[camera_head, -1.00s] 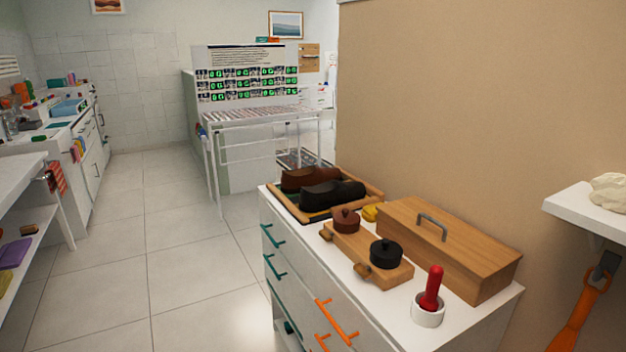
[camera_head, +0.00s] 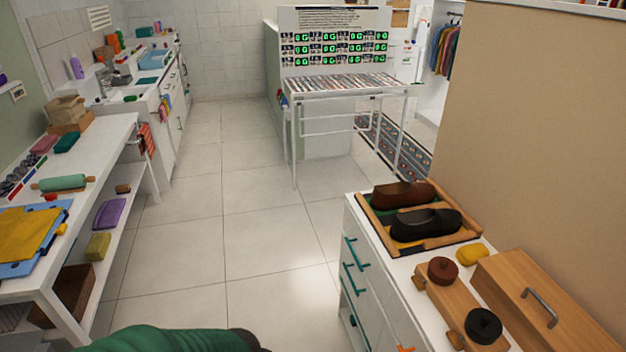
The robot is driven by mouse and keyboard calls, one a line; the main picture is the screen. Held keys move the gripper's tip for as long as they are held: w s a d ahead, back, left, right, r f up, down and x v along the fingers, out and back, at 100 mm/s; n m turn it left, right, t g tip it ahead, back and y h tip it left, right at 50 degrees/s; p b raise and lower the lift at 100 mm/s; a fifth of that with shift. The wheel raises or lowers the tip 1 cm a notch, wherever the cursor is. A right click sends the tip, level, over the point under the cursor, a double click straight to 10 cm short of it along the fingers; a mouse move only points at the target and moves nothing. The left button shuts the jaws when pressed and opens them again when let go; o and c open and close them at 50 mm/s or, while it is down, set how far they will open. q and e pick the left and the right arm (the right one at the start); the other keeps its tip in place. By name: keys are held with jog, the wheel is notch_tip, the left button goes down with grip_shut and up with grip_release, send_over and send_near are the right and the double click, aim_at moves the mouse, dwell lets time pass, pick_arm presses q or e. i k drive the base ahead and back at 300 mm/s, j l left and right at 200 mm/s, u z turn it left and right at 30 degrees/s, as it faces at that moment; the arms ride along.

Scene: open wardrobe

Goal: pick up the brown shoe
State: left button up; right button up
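The brown shoe (camera_head: 402,194) lies in a wood-framed tray (camera_head: 462,241) on the white dresser at the right. It is behind a black shoe (camera_head: 425,224), which hides part of its lower side. The two shoes lie side by side, both pointing roughly left to right. Neither of my grippers shows in the head view, so I cannot see whether they are open or shut.
The white dresser (camera_head: 373,280) also holds a wooden box (camera_head: 535,305), a yellow item (camera_head: 472,254) and a wooden block with two round knobs (camera_head: 450,300). A beige wall (camera_head: 540,130) borders its right. The tiled floor (camera_head: 225,230) is open up to the white workbench (camera_head: 110,135) at left.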

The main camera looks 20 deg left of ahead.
aim_at(402, 194)
jog(key=i+j+u, duration=0.25)
jog(key=u, duration=0.2)
jog(key=i+j+u, duration=0.1)
jog(key=i+u, duration=0.35)
